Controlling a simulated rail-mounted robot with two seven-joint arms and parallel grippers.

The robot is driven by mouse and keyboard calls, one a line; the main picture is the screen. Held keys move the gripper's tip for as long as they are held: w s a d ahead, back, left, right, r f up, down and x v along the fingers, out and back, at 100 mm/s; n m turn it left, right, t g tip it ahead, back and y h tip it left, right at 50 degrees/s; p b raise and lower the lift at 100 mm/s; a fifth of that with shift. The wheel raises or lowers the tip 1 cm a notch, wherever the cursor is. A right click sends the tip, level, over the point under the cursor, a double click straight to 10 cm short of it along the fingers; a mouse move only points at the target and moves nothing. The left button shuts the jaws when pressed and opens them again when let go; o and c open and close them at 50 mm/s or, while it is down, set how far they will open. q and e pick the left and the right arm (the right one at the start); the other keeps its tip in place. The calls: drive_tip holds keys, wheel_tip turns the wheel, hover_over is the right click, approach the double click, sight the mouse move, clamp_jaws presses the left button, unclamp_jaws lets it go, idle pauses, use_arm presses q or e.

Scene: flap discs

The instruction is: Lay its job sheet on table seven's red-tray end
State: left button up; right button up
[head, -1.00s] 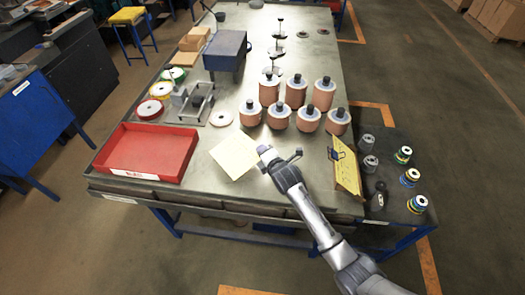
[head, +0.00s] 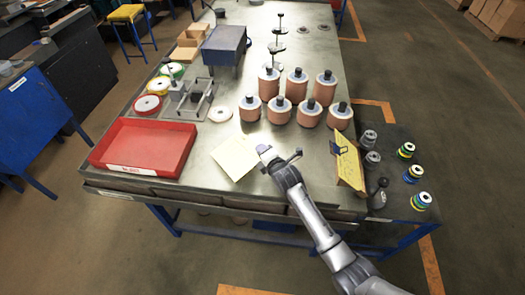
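The pale yellow job sheet (head: 236,157) is over the near part of the steel table (head: 216,188), right of the red tray (head: 145,148). My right gripper (head: 268,153) is at the sheet's right edge and appears shut on it; the fingertips are too small to see clearly. I cannot tell whether the sheet touches the tabletop or hovers just above it. The red tray looks empty and sits at the table's near left corner, with a label on its front. My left gripper is out of view.
Several copper-coloured cylinders (head: 279,110) stand behind the sheet. A yellow board (head: 350,165) stands to the right of my gripper. A metal fixture (head: 190,101) and flap discs (head: 148,105) lie behind the tray. Bare tabletop lies between tray and sheet.

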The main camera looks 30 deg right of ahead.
drive_tip(key=o, duration=0.3)
drive_tip(key=shift+s+r, duration=0.15)
drive_tip(key=shift+s, duration=0.4)
drive_tip(key=p+v, duration=0.2)
drive_tip(key=v, duration=1)
drive_tip(key=shift+s, duration=0.35)
drive_tip(key=shift+r, duration=0.1)
